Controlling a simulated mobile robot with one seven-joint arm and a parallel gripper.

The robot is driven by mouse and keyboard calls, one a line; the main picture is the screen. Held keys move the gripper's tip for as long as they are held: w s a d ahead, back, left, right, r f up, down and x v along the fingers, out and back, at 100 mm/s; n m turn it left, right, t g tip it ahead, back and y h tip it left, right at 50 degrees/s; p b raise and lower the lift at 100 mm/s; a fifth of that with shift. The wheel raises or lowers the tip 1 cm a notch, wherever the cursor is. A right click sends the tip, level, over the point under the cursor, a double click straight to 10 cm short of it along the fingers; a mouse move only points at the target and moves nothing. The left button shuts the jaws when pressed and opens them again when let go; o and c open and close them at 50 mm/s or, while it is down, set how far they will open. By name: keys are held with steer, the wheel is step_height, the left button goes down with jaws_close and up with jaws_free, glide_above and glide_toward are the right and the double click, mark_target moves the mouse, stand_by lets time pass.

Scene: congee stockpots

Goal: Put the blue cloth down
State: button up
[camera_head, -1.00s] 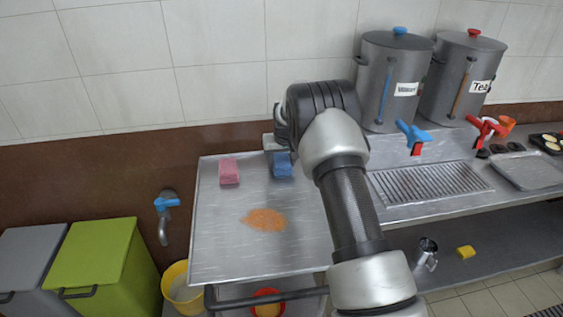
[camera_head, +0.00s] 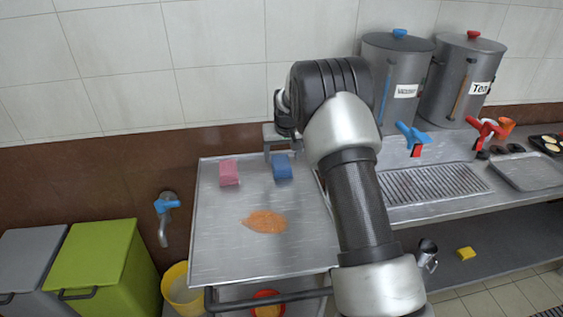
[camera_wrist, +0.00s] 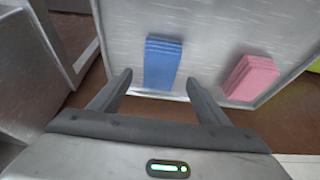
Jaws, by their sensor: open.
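The blue cloth (camera_head: 282,167) lies folded on the metal trolley top (camera_head: 215,245), near its back edge. It also shows in the wrist view (camera_wrist: 162,65), beyond and between my fingertips and apart from them. My gripper (camera_wrist: 158,80) is open and empty. In the head view my gripper (camera_head: 281,140) is above the back edge of the trolley, just behind the cloth, and partly hidden by my arm.
A folded pink cloth (camera_head: 229,172) lies left of the blue one. An orange spill (camera_head: 264,222) is on the trolley top. Two urns (camera_head: 398,80) stand on the counter at right. Green (camera_head: 98,268) and grey bins and a yellow bucket (camera_head: 182,290) stand at left.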

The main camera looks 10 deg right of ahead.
steer(key=s+f+v, duration=0.1)
steer(key=s+v, duration=0.1)
steer(key=v, duration=1.4)
steer(key=s+r+t, duration=0.1)
steer(key=s+r, duration=0.5)
steer(key=s, duration=0.6)
steer(key=s+r, duration=0.6)
steer(key=s, duration=0.7)
steer(key=s+f, duration=0.4)
steer(key=s, duration=0.9)
step_height(320, 180, up, 9)
steer(key=p, duration=0.8)
steer(key=shift+f, duration=0.15)
